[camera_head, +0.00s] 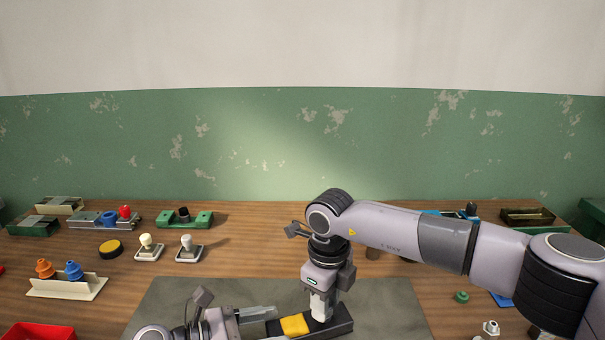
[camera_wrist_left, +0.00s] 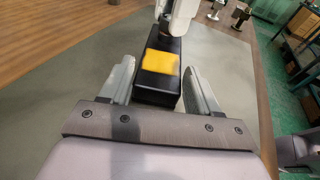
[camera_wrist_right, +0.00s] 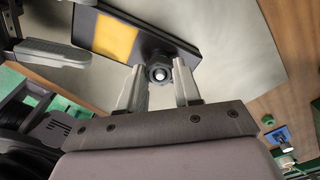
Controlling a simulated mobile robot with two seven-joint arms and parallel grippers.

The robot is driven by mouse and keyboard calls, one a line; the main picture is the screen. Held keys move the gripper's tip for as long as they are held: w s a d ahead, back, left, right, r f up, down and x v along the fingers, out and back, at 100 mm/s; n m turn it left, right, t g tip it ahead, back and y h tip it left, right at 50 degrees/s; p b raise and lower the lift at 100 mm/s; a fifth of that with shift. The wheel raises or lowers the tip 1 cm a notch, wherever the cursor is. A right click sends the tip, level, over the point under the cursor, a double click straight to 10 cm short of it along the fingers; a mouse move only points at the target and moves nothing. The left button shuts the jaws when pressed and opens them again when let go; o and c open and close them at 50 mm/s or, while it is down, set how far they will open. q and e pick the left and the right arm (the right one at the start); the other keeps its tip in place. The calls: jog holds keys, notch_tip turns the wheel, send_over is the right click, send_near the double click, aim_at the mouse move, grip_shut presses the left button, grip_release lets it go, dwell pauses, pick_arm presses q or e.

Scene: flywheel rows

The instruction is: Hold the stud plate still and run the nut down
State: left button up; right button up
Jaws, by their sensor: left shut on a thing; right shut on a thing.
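The stud plate is a long black block (camera_head: 342,322) with a yellow patch (camera_head: 294,325), lying on the grey mat at the bottom of the head view. My left gripper (camera_wrist_left: 158,68) has its fingers along both sides of the plate, shut on it near the yellow patch (camera_wrist_left: 161,62). My right gripper (camera_head: 321,312) points down over the plate's other end. In the right wrist view a dark nut (camera_wrist_right: 160,81) sits between its fingertips, with a bright stud end (camera_wrist_right: 159,73) in its middle. The right gripper is shut on this nut. How far down the nut sits is unclear.
The grey mat (camera_head: 180,305) is clear around the plate. Knobbed parts (camera_head: 148,248), a yellow-topped disc (camera_head: 110,248), a cream rack (camera_head: 65,288) and a red bin (camera_head: 38,333) stand left. A green piece (camera_head: 461,297) and a small white part (camera_head: 491,328) lie right.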

jog(key=shift+s+m, duration=0.15)
jog(key=shift+m, duration=0.45)
jog(key=m, duration=0.3)
jog(key=shift+a+f+m, duration=0.1)
jog(key=shift+m, duration=0.9)
jog(key=shift+s+m, duration=0.1)
jog(key=shift+m, duration=0.8)
jog(key=m, duration=0.3)
